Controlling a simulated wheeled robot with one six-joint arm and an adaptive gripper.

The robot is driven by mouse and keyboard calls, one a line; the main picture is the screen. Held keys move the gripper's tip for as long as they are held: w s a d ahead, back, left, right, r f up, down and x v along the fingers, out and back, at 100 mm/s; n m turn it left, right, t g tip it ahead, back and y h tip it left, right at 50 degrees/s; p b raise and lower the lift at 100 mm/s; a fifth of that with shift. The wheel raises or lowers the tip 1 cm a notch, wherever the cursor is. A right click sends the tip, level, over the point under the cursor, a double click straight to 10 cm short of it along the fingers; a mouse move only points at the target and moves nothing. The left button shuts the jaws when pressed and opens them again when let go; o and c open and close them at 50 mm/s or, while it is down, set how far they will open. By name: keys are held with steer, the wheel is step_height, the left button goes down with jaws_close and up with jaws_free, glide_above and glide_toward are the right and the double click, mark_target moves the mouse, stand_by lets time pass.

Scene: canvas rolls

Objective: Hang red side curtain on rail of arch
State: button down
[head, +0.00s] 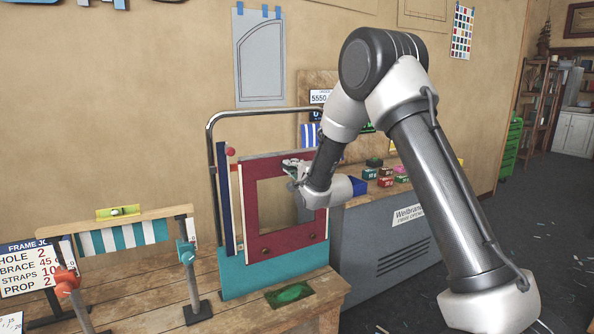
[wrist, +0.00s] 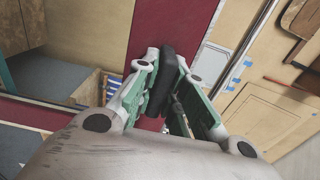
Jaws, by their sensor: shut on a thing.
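The red side curtain (head: 285,243) is a dark red panel with a large square opening, standing upright in front of the arch. My gripper (head: 293,170) is shut on its upper part. In the wrist view the red curtain (wrist: 182,25) runs up between the green fingers of my gripper (wrist: 166,70); a dark pad lies against it. The arch (head: 208,135) is a bent metal tube behind the curtain. Its right part is hidden by my arm. I cannot tell whether the curtain touches the rail.
A teal panel (head: 265,277) stands below the curtain, and a blue upright strip (head: 225,205) is at its left. A small striped awning frame (head: 125,238) stands on the wooden bench (head: 235,312). A grey cabinet (head: 375,245) with small boxes is at the right.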

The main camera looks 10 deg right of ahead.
steer(key=x, duration=0.7)
steer(key=shift+w, duration=0.1)
stand_by(0.5)
steer(key=shift+f, duration=1.65)
steer(key=c, duration=1.4)
jaws_free()
steer(key=shift+f, duration=0.1)
steer(key=v, duration=1.2)
